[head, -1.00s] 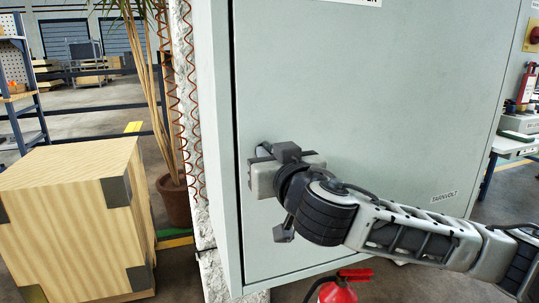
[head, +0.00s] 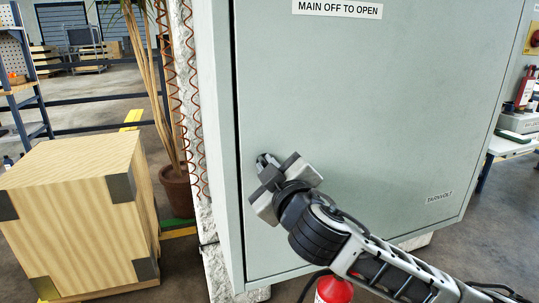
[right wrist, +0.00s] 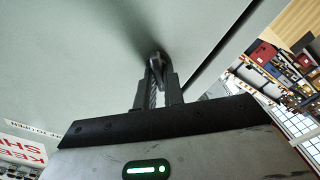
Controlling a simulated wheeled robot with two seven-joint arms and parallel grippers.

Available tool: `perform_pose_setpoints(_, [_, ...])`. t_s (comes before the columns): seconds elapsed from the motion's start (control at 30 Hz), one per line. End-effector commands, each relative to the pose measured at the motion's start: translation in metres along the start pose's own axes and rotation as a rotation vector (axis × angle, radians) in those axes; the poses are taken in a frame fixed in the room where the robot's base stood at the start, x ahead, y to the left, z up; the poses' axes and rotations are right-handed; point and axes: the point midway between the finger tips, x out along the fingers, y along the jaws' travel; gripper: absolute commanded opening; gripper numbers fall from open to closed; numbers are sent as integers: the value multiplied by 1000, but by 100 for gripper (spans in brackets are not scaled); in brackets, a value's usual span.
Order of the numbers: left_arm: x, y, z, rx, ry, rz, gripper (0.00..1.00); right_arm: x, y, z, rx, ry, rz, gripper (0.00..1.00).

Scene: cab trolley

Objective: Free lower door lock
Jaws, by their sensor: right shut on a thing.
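The grey-green cabinet door (head: 370,110) fills the middle of the head view, with its edge gap on the left. The lower door lock (head: 266,160) is a small metal piece near the door's left edge, mostly hidden by my gripper. My right gripper (head: 270,174) is at the lock, tilted, with its fingers shut on it. In the right wrist view the two dark fingers (right wrist: 159,90) close around the lock (right wrist: 157,62), which sits near the door's edge gap. My left gripper is not in view.
A wooden crate (head: 75,212) stands at the left, with a potted plant (head: 175,190) behind it. A red fire extinguisher (head: 333,291) stands below the door under my right arm. A bench (head: 512,146) is at the right.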

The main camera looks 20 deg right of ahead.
Motion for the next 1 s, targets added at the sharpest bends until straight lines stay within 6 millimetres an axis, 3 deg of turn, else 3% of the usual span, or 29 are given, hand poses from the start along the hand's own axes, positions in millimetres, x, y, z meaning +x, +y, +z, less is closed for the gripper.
perform_pose_setpoints(0.1, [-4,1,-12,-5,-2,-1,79,0,2,-2,-111,-6,-1,0])
perform_pose_setpoints(0.6, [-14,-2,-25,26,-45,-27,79,0,0,-1,-571,-4,-2,0])
perform_pose_setpoints(1.0, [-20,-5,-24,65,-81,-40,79,0,-2,1,-802,-2,-1,0])
